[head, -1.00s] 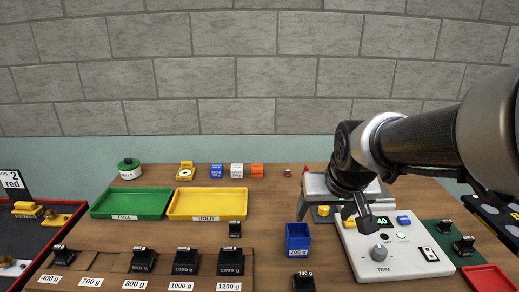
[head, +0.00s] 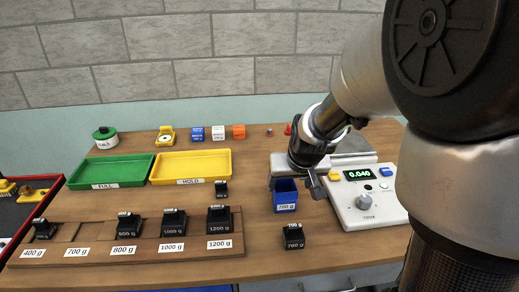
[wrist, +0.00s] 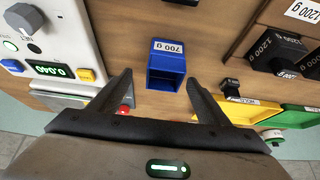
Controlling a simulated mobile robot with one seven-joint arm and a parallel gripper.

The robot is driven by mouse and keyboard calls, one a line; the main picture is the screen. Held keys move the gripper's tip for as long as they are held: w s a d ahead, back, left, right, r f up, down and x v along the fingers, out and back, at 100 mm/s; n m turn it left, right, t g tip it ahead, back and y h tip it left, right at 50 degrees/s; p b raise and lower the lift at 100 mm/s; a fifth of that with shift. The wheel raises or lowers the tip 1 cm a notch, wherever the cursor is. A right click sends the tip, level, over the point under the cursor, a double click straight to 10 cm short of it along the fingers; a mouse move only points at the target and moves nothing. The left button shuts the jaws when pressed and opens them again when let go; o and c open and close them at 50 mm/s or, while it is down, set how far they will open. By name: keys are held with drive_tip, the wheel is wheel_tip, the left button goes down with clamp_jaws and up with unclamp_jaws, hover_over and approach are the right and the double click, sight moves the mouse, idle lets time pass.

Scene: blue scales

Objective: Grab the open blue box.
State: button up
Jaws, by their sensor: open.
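The open blue box (head: 286,194) stands on the wooden table just left of the scale, with a white 700 g label on its front. In the wrist view the blue box (wrist: 166,68) shows its open inside and lies beyond and between my fingertips. My gripper (head: 319,182) is above the table at the box's right side in the head view. In the wrist view my gripper (wrist: 157,80) has its two fingers spread wide and holds nothing. Whether a finger touches the box cannot be told.
The white scale console (head: 366,200) reads 0.040 and stands close right of the box. A black 700 g weight (head: 293,236) is in front. Green (head: 111,172) and yellow (head: 191,167) trays and a wooden weight rack (head: 124,247) lie left. Bare table separates the box and rack.

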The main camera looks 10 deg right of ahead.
sight(285, 190)
drive_tip(key=x, duration=0.3)
drive_tip(key=b+x, duration=0.1)
drive_tip(key=x, duration=0.1)
drive_tip(key=shift+a+f, duration=0.35)
drive_tip(key=shift+a, duration=0.05)
drive_tip(key=c, duration=1.1)
drive_tip(key=shift+r, duration=0.1)
drive_tip(key=shift+c, duration=0.2)
